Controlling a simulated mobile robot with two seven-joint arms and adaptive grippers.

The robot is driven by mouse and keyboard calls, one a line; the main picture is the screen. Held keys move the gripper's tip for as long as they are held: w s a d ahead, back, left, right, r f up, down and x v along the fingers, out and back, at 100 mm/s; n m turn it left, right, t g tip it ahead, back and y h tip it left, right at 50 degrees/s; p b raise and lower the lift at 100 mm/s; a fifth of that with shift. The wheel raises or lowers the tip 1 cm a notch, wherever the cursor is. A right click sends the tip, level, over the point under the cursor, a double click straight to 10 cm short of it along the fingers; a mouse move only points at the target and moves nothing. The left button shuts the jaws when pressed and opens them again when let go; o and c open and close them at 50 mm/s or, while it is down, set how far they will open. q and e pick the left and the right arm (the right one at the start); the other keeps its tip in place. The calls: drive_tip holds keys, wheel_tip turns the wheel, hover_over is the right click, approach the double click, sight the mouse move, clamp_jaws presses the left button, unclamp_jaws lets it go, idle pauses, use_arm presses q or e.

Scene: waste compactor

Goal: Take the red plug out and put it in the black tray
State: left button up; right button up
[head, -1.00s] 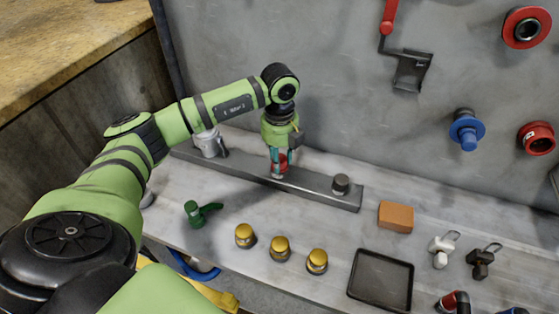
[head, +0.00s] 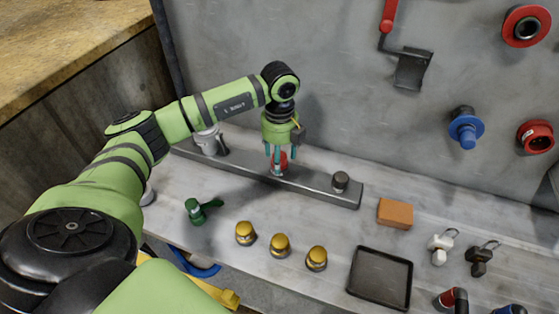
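The red plug (head: 283,161) stands upright on the long grey rail (head: 312,189) at the back of the bench. My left gripper (head: 279,158) points down over it, with its teal fingers around the plug's upper part. The fingers partly hide the plug, and I cannot tell whether they press on it. The black tray (head: 352,288) lies flat and empty at the front right of the bench. My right gripper is not in view.
A dark knob (head: 341,181) stands on the rail's right end and an orange block (head: 395,213) lies right of it. Several yellow knobs (head: 280,245) stand between rail and tray. A green valve (head: 199,210) is left; white (head: 440,247) and black (head: 481,259) fittings are right.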

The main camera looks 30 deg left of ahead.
use_arm(q)
drive_tip(key=m+b, duration=0.1)
drive_tip(key=m, duration=0.2)
drive_tip(key=shift+f, duration=0.1)
drive_tip(key=m, duration=0.2)
drive_tip(key=shift+m+b, duration=0.3)
drive_tip(key=shift+b, duration=0.1)
drive_tip(key=shift+m+b, duration=0.45)
drive_tip(key=shift+m, duration=0.55)
drive_tip(key=shift+m+b, duration=0.3)
drive_tip(key=shift+m, duration=0.9)
drive_tip(key=m+b, duration=0.1)
drive_tip(key=m, duration=0.3)
drive_tip(key=shift+m, duration=0.3)
drive_tip(key=m+b, duration=0.1)
drive_tip(key=m, duration=0.3)
drive_tip(key=shift+m+b, duration=0.3)
drive_tip(key=shift+b, duration=0.1)
drive_tip(key=shift+m, duration=0.8)
clamp_jaws()
drive_tip(key=n, duration=0.3)
drive_tip(key=shift+r, duration=0.2)
drive_tip(key=shift+f+n+p, duration=0.1)
drive_tip(key=shift+n+p, duration=0.2)
drive_tip(key=shift+n, duration=0.8)
